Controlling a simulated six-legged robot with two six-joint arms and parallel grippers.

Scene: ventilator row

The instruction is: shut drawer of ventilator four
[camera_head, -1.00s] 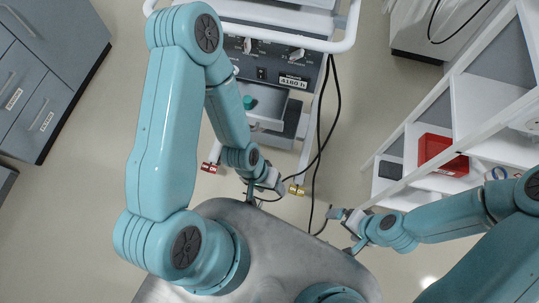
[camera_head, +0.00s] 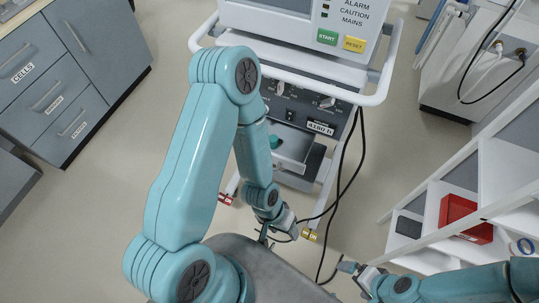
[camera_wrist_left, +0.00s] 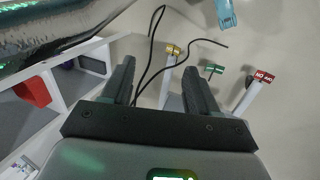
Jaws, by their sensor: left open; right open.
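A ventilator (camera_head: 310,80) on a wheeled stand is ahead of me, with START and RESET buttons on its upper unit. Its drawer (camera_head: 293,155) is pulled out below the dark control panel, and a teal item (camera_head: 275,141) lies inside. My left arm partly covers the drawer's left side. My left gripper (camera_head: 274,236) hangs below and in front of the drawer, apart from it. In the left wrist view the left gripper (camera_wrist_left: 160,88) is open and empty, pointing at the floor and stand legs. My right gripper (camera_head: 353,277) is open, low and to the right.
Black cables (camera_head: 345,190) hang along the stand's right side. The stand's feet have red (camera_head: 225,199) and yellow (camera_head: 309,235) tags. A grey cabinet (camera_head: 70,75) is at the left. White shelves with a red bin (camera_head: 466,219) are at the right.

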